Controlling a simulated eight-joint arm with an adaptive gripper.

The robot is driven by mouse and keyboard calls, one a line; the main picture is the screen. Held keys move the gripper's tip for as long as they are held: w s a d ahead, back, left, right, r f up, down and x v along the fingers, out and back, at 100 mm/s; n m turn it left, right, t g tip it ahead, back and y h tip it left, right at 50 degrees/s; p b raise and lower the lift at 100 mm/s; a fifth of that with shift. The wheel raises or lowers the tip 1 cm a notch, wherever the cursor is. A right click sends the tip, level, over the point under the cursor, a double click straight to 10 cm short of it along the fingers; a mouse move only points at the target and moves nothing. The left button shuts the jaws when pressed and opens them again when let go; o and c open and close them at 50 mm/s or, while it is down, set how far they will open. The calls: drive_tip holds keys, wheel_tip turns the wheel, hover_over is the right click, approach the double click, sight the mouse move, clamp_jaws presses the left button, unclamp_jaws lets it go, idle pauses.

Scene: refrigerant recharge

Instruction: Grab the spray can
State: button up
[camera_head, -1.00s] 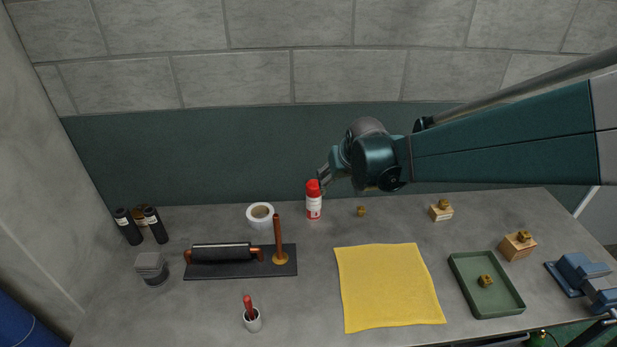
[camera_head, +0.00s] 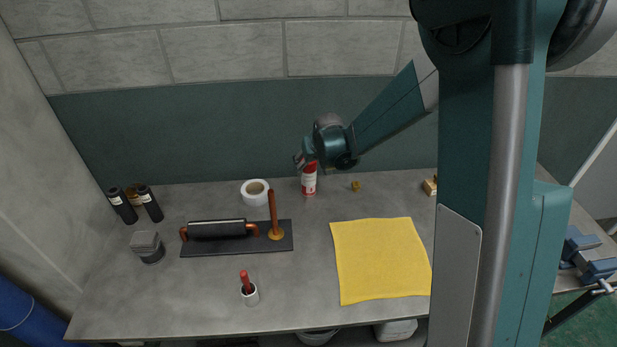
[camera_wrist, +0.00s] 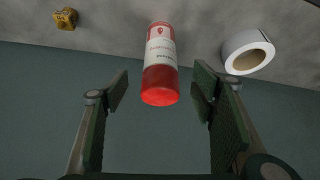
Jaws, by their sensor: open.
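The spray can (camera_head: 309,182) is red with a white label and stands upright at the back of the workbench, close to the wall. In the wrist view the can (camera_wrist: 160,62) appears upside down, its red cap (camera_wrist: 160,86) towards my gripper. My gripper (camera_head: 303,160) is at the can's top in the head view. In the wrist view my gripper (camera_wrist: 160,90) is open, with one finger on each side of the can's cap end. I see gaps between the cap and both fingers, so nothing is held.
A white tape roll (camera_head: 255,192) stands left of the can, and a small brass fitting (camera_head: 355,185) lies to its right. A black plate (camera_head: 200,248) with an upright copper rod and a yellow cloth (camera_head: 380,260) are nearer the front. My arm hides the bench's right part.

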sight(311, 168)
drive_tip(key=shift+w+a+f, duration=0.15)
drive_tip(key=shift+w+f, duration=0.15)
drive_tip(key=shift+f, duration=0.2)
drive_tip(key=shift+f, duration=0.1)
drive_tip(key=shift+x, duration=1.15)
drive_tip(key=shift+w+f, duration=0.15)
drive_tip(key=shift+x, duration=2.4)
drive_tip(key=shift+w, duration=0.1)
drive_tip(key=c, duration=1.1)
drive_tip(key=shift+c, duration=0.2)
